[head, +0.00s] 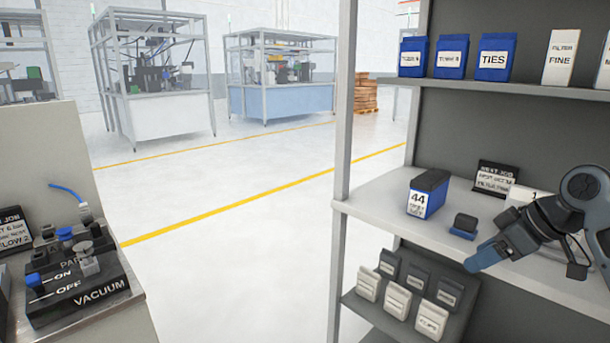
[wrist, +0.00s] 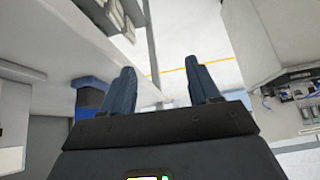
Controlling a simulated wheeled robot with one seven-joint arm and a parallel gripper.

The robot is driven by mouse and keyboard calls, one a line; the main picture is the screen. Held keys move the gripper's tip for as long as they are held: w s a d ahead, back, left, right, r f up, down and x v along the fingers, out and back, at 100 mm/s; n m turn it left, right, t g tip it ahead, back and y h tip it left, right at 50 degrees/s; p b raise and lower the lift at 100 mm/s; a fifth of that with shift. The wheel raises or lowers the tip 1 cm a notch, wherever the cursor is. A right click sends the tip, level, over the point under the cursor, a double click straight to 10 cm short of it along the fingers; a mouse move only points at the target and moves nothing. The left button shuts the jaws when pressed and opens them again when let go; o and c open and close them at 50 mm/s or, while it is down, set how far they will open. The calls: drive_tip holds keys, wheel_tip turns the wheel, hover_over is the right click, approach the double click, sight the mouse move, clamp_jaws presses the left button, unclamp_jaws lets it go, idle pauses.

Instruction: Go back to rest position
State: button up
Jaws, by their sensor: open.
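My gripper (head: 476,264) reaches in from the right in the head view, its blue fingers pointing left and down in front of the middle shelf's edge. In the wrist view my gripper (wrist: 164,88) shows two blue fingers spread apart with nothing between them. A blue and black box marked 44 (head: 428,194) stands on the middle shelf to the left of my gripper, apart from it. A small black and blue item (head: 464,226) sits on the shelf just behind the fingers.
The shelf unit has a middle board (head: 385,203), an upper board (head: 500,87) with several boxes, and a low tilted rack (head: 400,310) of small boxes. A vacuum panel (head: 75,280) stands on a bench at left. Open floor (head: 235,255) lies between them.

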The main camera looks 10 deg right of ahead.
drive_tip(key=s+a+f+m+t, duration=0.3)
drive_tip(key=a+f, duration=0.4)
drive_tip(key=a, duration=0.3)
drive_tip(key=s+a+f+m+t, duration=0.2)
drive_tip(key=s+a+f, duration=0.2)
drive_tip(key=a+f, duration=0.4)
drive_tip(key=s+a+f+m+t+h, duration=0.1)
drive_tip(key=s+a+f+m, duration=0.2)
drive_tip(key=s, duration=0.5)
drive_tip(key=s+r+m+t+h, duration=0.1)
drive_tip(key=s+r+t+h, duration=0.15)
drive_tip(key=s, duration=1.65)
drive_tip(key=s+d+r+n, duration=0.2)
drive_tip(key=s+r, duration=0.7)
drive_tip(key=s, duration=0.4)
drive_tip(key=shift+d+r+t+h+p, duration=0.3)
drive_tip(key=shift+t+h+p, duration=0.05)
drive_tip(key=shift+t, duration=0.1)
drive_tip(key=shift+c, duration=0.3)
